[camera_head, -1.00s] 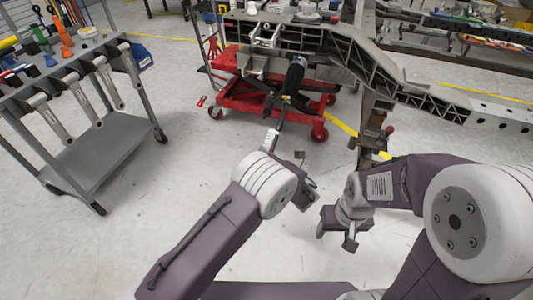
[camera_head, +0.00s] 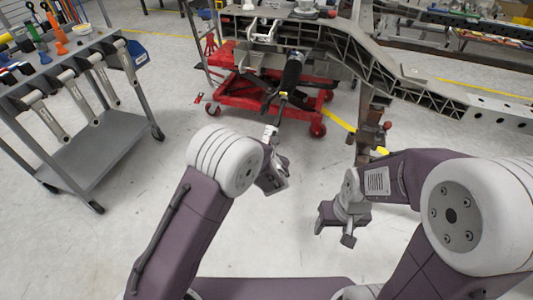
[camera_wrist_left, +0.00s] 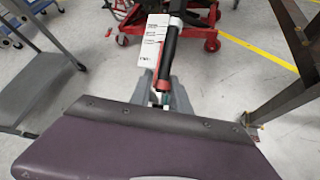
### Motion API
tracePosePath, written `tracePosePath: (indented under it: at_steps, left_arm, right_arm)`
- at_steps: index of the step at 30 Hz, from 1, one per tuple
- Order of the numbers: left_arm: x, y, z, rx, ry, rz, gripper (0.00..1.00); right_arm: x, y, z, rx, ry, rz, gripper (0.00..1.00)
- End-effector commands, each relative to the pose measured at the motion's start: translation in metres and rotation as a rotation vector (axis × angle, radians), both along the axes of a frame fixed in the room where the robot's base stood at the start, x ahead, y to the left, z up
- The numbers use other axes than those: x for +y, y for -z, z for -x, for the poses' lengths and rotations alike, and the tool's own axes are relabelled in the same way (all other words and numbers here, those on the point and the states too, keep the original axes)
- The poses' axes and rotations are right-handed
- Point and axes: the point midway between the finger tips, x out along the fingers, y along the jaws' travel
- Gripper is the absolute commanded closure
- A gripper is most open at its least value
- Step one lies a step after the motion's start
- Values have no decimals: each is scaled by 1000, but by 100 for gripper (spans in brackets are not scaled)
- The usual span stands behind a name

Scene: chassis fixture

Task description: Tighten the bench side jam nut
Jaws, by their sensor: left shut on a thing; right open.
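My left gripper (camera_head: 270,152) is shut on the handle of a long wrench-like tool (camera_head: 279,114), with a white label near the grip. In the left wrist view, the gripper (camera_wrist_left: 163,93) holds its black and red handle (camera_wrist_left: 169,50), which points away from me. The tool's far end reaches the lower end of a black strut (camera_head: 293,70) under the chassis frame (camera_head: 345,42). Whether it touches there I cannot tell. The jam nut is too small to make out. My right gripper (camera_head: 335,226) is open and empty, low over the floor.
A red lift cart (camera_head: 240,88) stands under the chassis. A rusty stand post (camera_head: 366,115) is to its right.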

Motion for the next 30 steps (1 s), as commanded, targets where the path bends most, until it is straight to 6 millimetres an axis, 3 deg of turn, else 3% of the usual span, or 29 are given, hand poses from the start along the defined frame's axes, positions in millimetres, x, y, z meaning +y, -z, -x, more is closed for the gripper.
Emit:
tracePosePath:
  at_steps: [1, 8, 15, 18, 24, 30]
  left_arm:
    - [1, 9, -2, 4, 13, 39, 100]
    - [-3, 15, -2, 54, 94, 206, 100]
    - [-4, 22, -2, 101, 161, 354, 100]
    - [-4, 20, -1, 125, 188, 412, 100]
    - [-7, 11, 2, 174, 250, 532, 100]
    - [-10, 6, 4, 217, 312, 651, 100]
  right_arm:
    - [0, 22, 0, 0, 0, 0, 39]
    - [0, 88, 0, 1, 0, 0, 39]
    - [0, 185, 0, 1, 0, 0, 39]
    - [0, 216, 0, 1, 0, 0, 39]
    - [0, 245, 0, 0, 0, 0, 39]
    - [0, 252, 0, 0, 0, 0, 39]
